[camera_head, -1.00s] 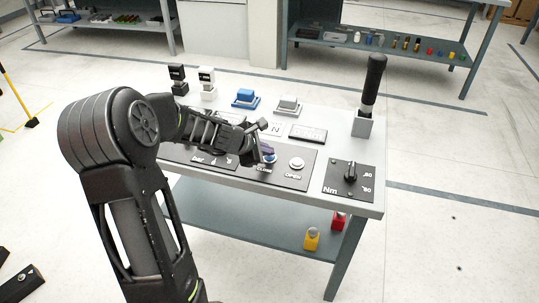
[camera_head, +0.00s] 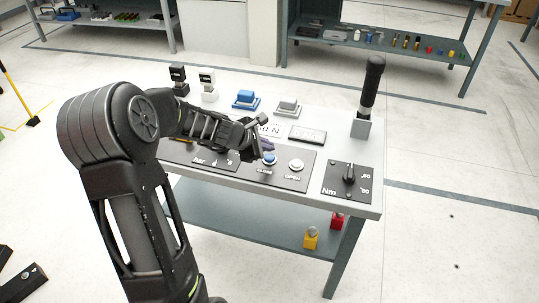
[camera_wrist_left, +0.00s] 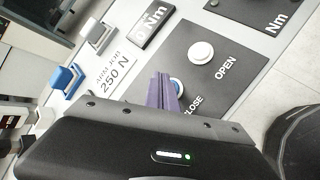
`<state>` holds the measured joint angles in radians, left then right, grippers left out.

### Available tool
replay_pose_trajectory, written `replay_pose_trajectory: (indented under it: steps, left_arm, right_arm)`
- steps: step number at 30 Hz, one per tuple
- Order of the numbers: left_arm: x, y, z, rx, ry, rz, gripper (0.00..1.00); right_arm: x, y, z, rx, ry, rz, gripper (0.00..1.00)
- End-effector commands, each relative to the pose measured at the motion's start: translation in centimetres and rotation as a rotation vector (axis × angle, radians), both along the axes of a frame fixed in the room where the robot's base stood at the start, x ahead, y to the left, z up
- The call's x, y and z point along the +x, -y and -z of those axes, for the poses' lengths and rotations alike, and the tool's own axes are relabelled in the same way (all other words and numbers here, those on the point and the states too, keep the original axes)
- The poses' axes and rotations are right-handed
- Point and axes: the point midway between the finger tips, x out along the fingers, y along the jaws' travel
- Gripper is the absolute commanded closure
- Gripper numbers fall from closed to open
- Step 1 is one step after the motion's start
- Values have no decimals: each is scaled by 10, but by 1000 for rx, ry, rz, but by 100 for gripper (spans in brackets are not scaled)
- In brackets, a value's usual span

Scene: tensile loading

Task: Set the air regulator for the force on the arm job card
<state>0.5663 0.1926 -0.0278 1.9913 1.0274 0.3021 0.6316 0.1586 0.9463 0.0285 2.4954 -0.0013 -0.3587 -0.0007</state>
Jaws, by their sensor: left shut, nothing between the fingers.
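The air regulator's dark panel (camera_head: 200,160) has "bar" lettering and scale numbers at the table's front left. Its knob is hidden behind my left arm. The arm job card is white and reads "ARM JOB 250 N" in the left wrist view (camera_wrist_left: 112,82); part of it shows in the head view (camera_head: 270,130). My left gripper (camera_head: 264,146) is shut and empty. Its purple fingers (camera_wrist_left: 163,93) are near the blue CLOSE button (camera_head: 269,159) and partly cover it in the left wrist view. I cannot tell if they touch it. My right gripper is out of view.
The white OPEN button (camera_head: 296,165) is right of CLOSE. Further right are the Nm dial (camera_head: 349,174) and an upright black-handled tool (camera_head: 371,88) in a grey holder. Blue (camera_head: 246,99) and grey (camera_head: 288,106) blocks stand behind. Two padlock-like items sit on the lower shelf.

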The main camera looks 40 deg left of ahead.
Motion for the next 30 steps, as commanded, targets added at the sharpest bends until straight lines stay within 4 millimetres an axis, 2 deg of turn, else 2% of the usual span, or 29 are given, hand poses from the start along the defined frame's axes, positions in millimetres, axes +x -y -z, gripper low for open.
replay_pose_trajectory:
  steps: [1, 3, 12, 30]
  left_arm:
    - [0, 0, -10, 1, 1, 1, 100]
    - [0, 0, -18, 1, 1, 1, 100]
    - [0, 0, -43, 2, 1, 1, 100]
    - [0, 0, -43, 1, 0, 1, 100]
  right_arm:
    - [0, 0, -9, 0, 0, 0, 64]
    - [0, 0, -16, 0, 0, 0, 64]
    - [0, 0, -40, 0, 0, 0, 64]
    - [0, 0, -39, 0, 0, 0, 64]
